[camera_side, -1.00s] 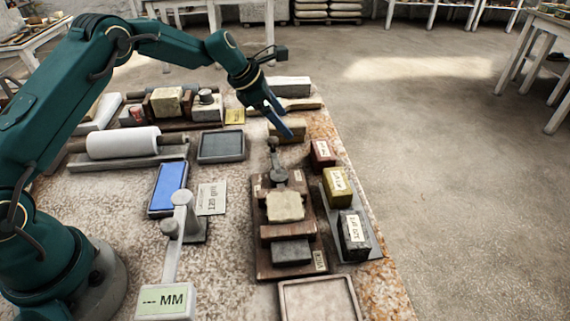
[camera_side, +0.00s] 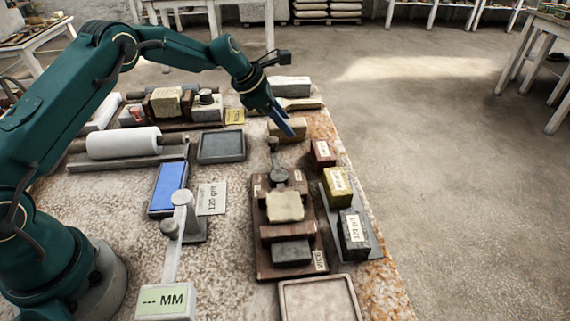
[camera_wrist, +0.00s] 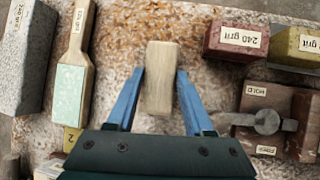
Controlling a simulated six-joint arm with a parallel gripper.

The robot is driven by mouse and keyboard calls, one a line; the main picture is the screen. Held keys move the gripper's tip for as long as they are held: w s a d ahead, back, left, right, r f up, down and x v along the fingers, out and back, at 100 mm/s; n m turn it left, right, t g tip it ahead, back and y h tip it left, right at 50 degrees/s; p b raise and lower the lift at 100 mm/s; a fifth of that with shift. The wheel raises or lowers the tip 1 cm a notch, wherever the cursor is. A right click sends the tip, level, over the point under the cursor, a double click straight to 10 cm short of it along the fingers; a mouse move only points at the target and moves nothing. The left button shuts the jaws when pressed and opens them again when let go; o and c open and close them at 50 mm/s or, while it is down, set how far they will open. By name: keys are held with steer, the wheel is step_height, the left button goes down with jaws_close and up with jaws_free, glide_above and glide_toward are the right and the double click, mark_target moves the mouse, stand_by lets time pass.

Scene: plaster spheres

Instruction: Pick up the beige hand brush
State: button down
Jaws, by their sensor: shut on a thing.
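The beige hand brush (camera_wrist: 160,82) is a pale, wood-like block between my fingers in the wrist view. In the side view it (camera_side: 294,136) sits near the far right edge of the table, partly hidden by my fingers. My gripper (camera_wrist: 160,74) has its two blue fingers on either side of the brush and is shut on it. In the side view my gripper (camera_side: 286,123) reaches down onto the brush, which is at table level. Its underside is hidden.
A dark red block marked 240 grit (camera_wrist: 237,40) and a yellow block (camera_wrist: 297,46) lie to the right. A brown clamp fixture (camera_side: 285,232) stands nearby. A paddle with a pale green face (camera_wrist: 70,95) and a grey block (camera_wrist: 24,60) lie to the left.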

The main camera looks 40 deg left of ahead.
steer(key=shift+r, duration=0.55)
step_height(320, 180, up, 3)
steer(key=shift+a+r, duration=0.1)
steer(key=shift+a, duration=0.05)
steer(key=s+a+r, duration=0.5)
steer(key=a+r, duration=0.1)
steer(key=a, duration=0.3)
steer(key=shift+s+a+r, duration=0.3)
steer(key=shift+s+a, duration=0.05)
steer(key=shift+a, duration=0.05)
steer(key=c, duration=0.9)
jaws_free()
steer(key=c, duration=0.6)
